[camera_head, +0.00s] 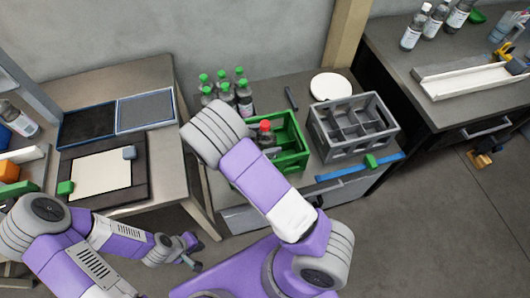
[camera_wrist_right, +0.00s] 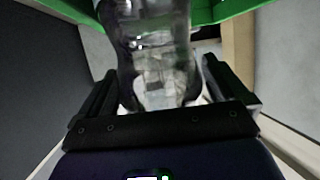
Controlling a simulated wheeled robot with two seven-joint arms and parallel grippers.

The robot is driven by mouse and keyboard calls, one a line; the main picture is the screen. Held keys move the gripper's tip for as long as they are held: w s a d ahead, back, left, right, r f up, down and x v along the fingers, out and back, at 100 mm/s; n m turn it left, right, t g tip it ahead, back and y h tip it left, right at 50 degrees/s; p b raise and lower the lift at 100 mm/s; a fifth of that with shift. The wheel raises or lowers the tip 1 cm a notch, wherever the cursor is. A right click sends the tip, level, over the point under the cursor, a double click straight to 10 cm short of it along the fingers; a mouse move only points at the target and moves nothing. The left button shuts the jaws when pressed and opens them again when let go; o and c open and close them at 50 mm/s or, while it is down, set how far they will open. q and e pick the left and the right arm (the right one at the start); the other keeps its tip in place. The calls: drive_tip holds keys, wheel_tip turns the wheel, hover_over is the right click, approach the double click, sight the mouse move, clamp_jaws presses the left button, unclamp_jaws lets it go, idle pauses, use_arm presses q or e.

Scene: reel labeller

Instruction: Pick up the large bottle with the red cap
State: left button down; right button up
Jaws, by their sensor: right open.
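The bottle with the red cap (camera_head: 265,127) stands in the green crate (camera_head: 291,133), partly hidden behind my right arm in the head view. In the right wrist view a clear bottle (camera_wrist_right: 155,45) lies between the two fingers of my right gripper (camera_wrist_right: 157,82), with the green crate wall (camera_wrist_right: 235,8) close behind. The fingers are apart, one on each side of the bottle; its cap is out of that view. My right gripper is hidden by my arm in the head view. My left gripper (camera_head: 191,251) is low, left of centre, away from the crate; its opening is unclear.
Several green-capped bottles (camera_head: 222,84) stand behind the green crate. A grey divided crate (camera_head: 353,127) and a white round plate (camera_head: 330,86) are to its right. A blue bar (camera_head: 345,172) lies along the table's front edge. The left table holds a framed board (camera_head: 101,172).

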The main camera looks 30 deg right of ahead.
drive_tip(key=shift+d, duration=0.1)
drive_tip(key=shift+c, duration=0.2)
drive_tip(key=c, duration=1.1)
drive_tip(key=shift+o, duration=0.2)
